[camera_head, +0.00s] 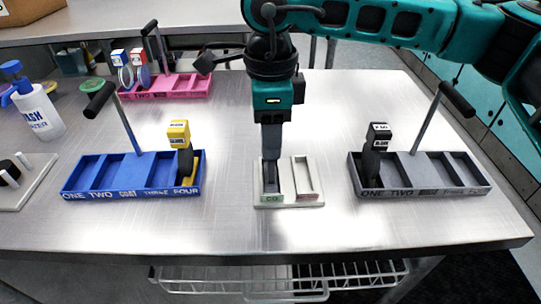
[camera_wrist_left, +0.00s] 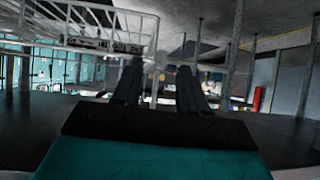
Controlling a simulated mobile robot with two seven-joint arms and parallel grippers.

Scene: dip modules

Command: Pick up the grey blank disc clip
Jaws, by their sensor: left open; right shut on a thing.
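My right gripper (camera_head: 270,182) points straight down into the left slot of a white two-slot tray (camera_head: 289,202). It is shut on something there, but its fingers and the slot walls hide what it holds. A dark clip with a white-lettered head (camera_head: 379,134) stands upright in the left compartment of the grey carrier (camera_head: 440,188); I cannot tell whether it is the grey blank clip. A yellow clip (camera_head: 180,135) stands in the right end of the blue carrier (camera_head: 110,170). My left gripper (camera_wrist_left: 155,80) is open and empty in the left wrist view, away from the table.
A pink carrier (camera_head: 185,88) with a blue-topped and a red-topped clip is at the back left. A wash bottle (camera_head: 38,113) and a pale stand (camera_head: 25,190) are at the left edge. The carriers' tall handles rise as obstacles. The front strip of the metal table (camera_head: 270,232) is clear.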

